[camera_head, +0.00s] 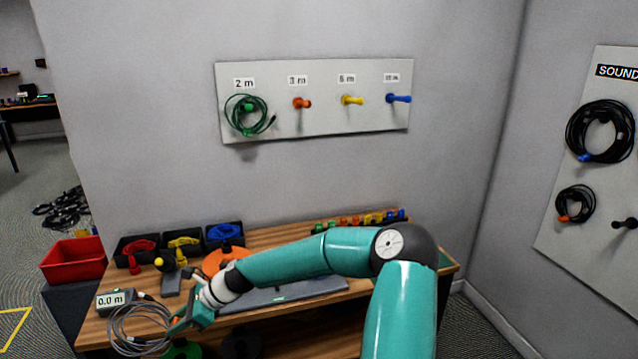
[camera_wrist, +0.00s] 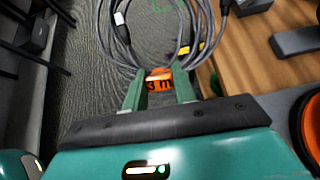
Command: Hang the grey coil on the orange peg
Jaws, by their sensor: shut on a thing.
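The grey coil (camera_head: 113,336) is a loop of thin cable at the front left corner of the workbench. My gripper (camera_head: 180,322) is shut on the coil's orange tag, marked "3 m" (camera_wrist: 160,82). In the wrist view the tag sits between the green fingers, with the cable loop reaching away beyond them, partly over the floor. The orange peg (camera_head: 302,103) sticks out of the wall board under the "3 m" label. It is empty and far from my gripper.
The pale wall board (camera_head: 275,122) also has a green peg with a green coil (camera_head: 268,120), an empty yellow peg (camera_head: 352,100) and an empty blue peg (camera_head: 399,98). The bench holds black bins, a meter (camera_head: 115,299) and orange spool. A red bin (camera_head: 73,262) stands at left.

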